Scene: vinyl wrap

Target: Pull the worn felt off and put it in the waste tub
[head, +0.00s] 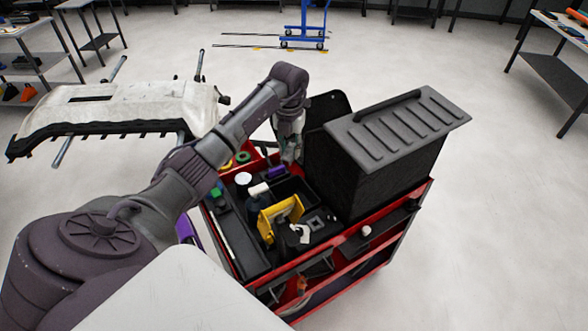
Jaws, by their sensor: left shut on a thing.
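My left gripper (289,157) points down over the far side of the red tool cart (214,227), beside the large black box. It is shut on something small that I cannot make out. I cannot clearly pick out the worn felt. A yellow block-like holder (270,226) stands in the cart's top tray, nearer than the gripper, with dark and pale pieces beside it. I cannot tell for sure which container is the waste tub. My right gripper is not in view.
The black box with a ribbed lid (400,120) rises right of the gripper. A purple item (276,172) and a white round item (243,179) lie in the tray. A white bumper (120,107) on a stand is at left. The floor at right is clear.

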